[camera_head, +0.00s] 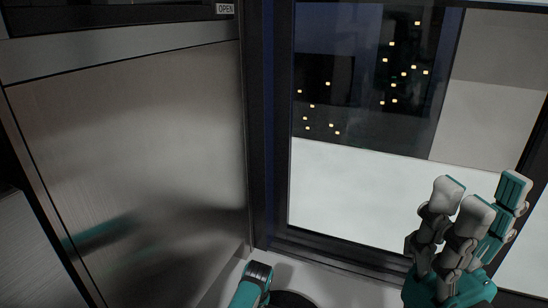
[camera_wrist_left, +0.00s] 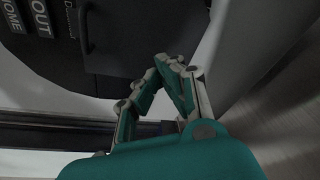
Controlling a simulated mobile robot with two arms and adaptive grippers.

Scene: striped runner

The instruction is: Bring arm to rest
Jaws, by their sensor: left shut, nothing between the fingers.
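My right gripper (camera_head: 482,195) shows at the lower right of the head view. Its grey and teal fingers point up and stand apart, with nothing seen between them. My left gripper (camera_wrist_left: 170,62) shows in the left wrist view. Its fingertips are together and hold nothing. The left gripper cannot be made out clearly in the head view.
A brushed steel appliance front (camera_head: 140,150) fills the left of the head view, with an "OPEN" label at its top. A dark-framed window (camera_head: 365,190) is beside it. A dark surface with white lettering (camera_wrist_left: 85,45) lies beyond the left fingers.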

